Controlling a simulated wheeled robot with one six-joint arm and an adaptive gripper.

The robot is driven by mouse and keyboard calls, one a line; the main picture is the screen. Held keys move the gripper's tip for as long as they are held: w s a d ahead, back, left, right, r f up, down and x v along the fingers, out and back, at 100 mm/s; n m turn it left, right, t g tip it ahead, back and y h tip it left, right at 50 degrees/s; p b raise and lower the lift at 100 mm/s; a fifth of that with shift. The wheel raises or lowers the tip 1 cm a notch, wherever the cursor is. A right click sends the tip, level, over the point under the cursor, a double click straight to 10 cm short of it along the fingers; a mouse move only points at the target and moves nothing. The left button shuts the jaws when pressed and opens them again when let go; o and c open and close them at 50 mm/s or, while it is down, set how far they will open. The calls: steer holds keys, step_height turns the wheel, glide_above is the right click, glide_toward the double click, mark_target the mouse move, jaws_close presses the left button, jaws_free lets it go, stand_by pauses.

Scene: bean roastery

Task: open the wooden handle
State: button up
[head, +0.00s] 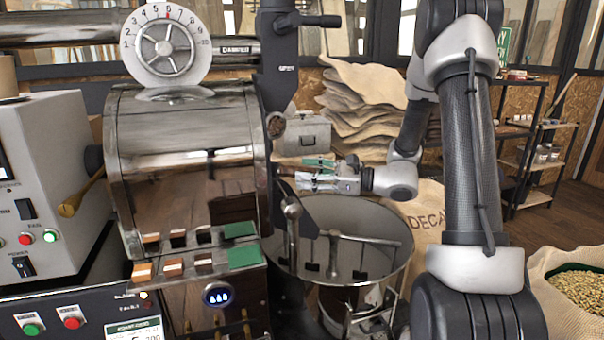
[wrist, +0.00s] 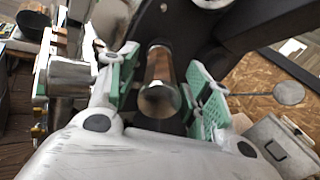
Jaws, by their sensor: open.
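My gripper (head: 312,173) is in front of the right side of the roaster drum, above the round cooling tray, with its fingers pointing left. In the wrist view my gripper (wrist: 160,88) is open, with a green-padded finger on either side. A short brown cylinder with a shiny rounded end, seemingly the wooden handle (wrist: 160,72), lies between the fingers. A gap shows on each side, so it does not look clamped. In the head view the fingers and dark machine parts mostly hide this handle.
The metal roaster drum (head: 185,150) stands left of my gripper. The cooling tray (head: 390,255) with its stirring arms is below. A small metal box (head: 302,135) is just above and behind. Another wooden handle (head: 82,195) sticks out at the drum's left. Sacks (head: 370,100) are stacked behind.

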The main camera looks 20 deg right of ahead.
steer(key=shift+x, duration=0.9)
jaws_close()
steer(key=v, duration=1)
steer(key=shift+s+d, duration=0.15)
steer(key=shift+d, duration=0.05)
jaws_free()
steer(key=v, duration=1.2)
